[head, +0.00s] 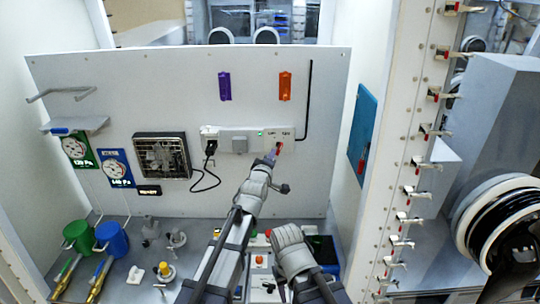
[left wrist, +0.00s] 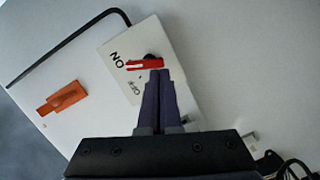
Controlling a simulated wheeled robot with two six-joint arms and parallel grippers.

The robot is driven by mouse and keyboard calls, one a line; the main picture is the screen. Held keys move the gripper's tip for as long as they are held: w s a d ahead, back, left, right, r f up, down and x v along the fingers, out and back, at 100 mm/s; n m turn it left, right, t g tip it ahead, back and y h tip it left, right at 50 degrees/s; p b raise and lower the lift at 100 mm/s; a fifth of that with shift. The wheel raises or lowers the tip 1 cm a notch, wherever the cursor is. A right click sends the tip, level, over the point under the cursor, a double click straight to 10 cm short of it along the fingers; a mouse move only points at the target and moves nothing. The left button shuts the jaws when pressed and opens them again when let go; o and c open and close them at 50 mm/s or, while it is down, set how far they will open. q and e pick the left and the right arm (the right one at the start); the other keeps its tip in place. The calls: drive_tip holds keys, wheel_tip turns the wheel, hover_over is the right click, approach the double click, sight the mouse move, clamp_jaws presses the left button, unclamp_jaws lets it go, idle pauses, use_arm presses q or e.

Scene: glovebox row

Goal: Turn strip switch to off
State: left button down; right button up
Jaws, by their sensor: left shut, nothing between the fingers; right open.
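The white power strip (head: 238,133) is mounted on the grey back panel, with a green light near its middle. At its right end is the red switch (head: 279,146), below two small labels. In the left wrist view the red switch lever (left wrist: 145,65) has a white stripe and a dark pivot, beside printed ON and OFF marks. My left gripper (head: 272,155) is shut and empty, its dark fingertips (left wrist: 155,72) right at the lever; I cannot tell whether they touch.
A black plug (head: 210,148) and cord hang from the strip's left end. A fan (head: 162,156) is left of it. Purple (head: 224,86) and orange (head: 285,86) holders are above. Mugs (head: 112,238) and small fittings stand at bench left. A blue plate (head: 362,135) is on the right wall.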

drive_tip(key=shift+f, duration=0.3)
drive_tip(key=shift+d+f+b, duration=0.15)
drive_tip(key=shift+d+b, duration=0.1)
drive_tip(key=shift+b, duration=0.1)
drive_tip(key=shift+f, duration=0.1)
idle(0.5)
